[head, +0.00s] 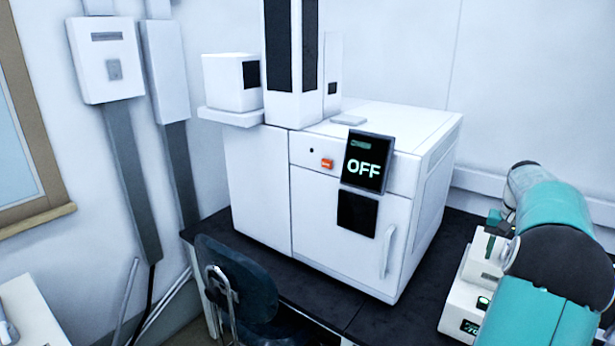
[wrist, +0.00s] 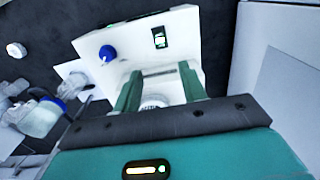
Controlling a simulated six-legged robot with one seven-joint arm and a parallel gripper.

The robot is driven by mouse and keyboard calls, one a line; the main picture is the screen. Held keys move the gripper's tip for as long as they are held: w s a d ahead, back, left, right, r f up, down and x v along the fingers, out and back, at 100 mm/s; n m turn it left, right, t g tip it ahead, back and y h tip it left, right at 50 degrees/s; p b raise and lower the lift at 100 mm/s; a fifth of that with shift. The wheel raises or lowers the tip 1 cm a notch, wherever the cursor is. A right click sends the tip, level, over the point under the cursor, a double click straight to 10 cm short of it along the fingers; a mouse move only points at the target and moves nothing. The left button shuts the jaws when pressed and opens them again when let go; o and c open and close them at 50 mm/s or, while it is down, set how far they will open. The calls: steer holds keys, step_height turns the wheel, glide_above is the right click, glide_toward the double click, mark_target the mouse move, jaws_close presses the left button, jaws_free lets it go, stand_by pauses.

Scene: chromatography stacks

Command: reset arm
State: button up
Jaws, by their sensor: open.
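My gripper (wrist: 160,84) is open, with its two green fingers apart in the wrist view. Nothing is clasped between them. Beyond the fingers is a white bench device (wrist: 215,40) with a blue knob (wrist: 107,53) and a small lit display. A pale round part shows low between the fingers; I cannot tell what it is. In the head view my teal and black arm is bent at the right edge, over the dark bench. It partly covers a white device (head: 462,300) with a green-lit readout. My fingers are not visible there.
A large white instrument (head: 260,185) with a screen (head: 367,161) reading OFF stands on the dark bench (head: 425,290), left of my arm. A dark blue chair (head: 238,280) stands in front. Bottles and glassware (wrist: 40,115) lie left of my gripper in the wrist view.

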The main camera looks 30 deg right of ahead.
steer(key=w+a+r+n+t+h, duration=0.1)
steer(key=w+a+r+n, duration=0.2)
steer(key=a, duration=0.7)
steer(key=w+a+r+n, duration=0.1)
steer(key=w+a+r, duration=0.25)
steer(key=a, duration=0.65)
steer(key=w+a+r+n+t+h, duration=0.1)
steer(key=w+a+r+n, duration=0.2)
steer(key=a, duration=0.8)
steer(key=s+a+f+n+t, duration=0.1)
steer(key=s+a, duration=0.3)
steer(key=a, duration=0.4)
steer(key=s+a+f+n+t+y, duration=0.1)
steer(key=s+a+f+n, duration=0.1)
steer(key=a, duration=0.7)
steer(key=s+a+f+n+t+y, duration=0.1)
steer(key=s+a+n, duration=0.1)
steer(key=s+a, duration=0.3)
steer(key=a, duration=0.3)
steer(key=shift+s+a+f+n+t, duration=0.3)
steer(key=shift+s+a+f, duration=0.05)
steer(key=shift+a+f, duration=0.05)
